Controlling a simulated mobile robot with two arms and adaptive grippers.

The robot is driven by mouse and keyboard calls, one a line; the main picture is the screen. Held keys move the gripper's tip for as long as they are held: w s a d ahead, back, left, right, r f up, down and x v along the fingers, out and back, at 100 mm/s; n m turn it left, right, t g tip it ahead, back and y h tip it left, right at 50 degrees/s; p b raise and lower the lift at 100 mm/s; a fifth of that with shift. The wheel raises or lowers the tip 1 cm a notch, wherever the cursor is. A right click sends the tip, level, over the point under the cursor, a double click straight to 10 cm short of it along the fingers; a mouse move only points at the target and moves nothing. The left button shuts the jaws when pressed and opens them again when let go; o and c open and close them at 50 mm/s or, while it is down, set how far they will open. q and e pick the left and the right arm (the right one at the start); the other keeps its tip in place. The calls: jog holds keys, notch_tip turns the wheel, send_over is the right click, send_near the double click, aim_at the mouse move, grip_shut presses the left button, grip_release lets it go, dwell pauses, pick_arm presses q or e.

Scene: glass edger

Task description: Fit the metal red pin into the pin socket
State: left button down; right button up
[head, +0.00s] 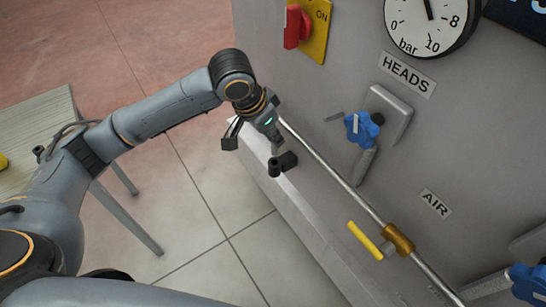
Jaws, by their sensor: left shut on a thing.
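My left gripper (254,153) is at the upper middle, in front of the grey machine, by its lower ledge. Its dark fingers show on either side with a gap between them. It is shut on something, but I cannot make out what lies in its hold. I see no metal red pin in this view. I cannot pick out the pin socket either. My right gripper is not in view.
A metal rod (335,175) slants from beside my left gripper to the lower right, with a brass collar (397,240) and yellow handle (364,240). Blue valve knobs (360,128), a red switch (293,27) and a gauge (428,22) are on the machine. A table (40,118) stands left.

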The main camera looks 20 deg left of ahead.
aim_at(274, 155)
pick_arm(q)
notch_tip(274, 155, down, 3)
jog(key=shift+r, duration=0.2)
notch_tip(274, 155, down, 4)
jog(key=shift+d+f+p, duration=0.1)
jog(key=shift+f+p, duration=0.05)
jog(key=shift+p, duration=0.35)
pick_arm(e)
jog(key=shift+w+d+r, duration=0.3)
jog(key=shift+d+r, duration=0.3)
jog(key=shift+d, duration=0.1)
pick_arm(q)
jog(key=shift+f, duration=0.15)
jog(key=c, duration=1.4)
grip_release()
jog(key=shift+o, duration=0.3)
jog(key=b+v, duration=0.1)
jog(key=v, duration=1.1)
jog(key=shift+r, duration=0.25)
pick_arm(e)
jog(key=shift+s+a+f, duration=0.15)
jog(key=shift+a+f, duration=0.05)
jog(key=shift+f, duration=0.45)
pick_arm(q)
jog(key=shift+d, duration=0.1)
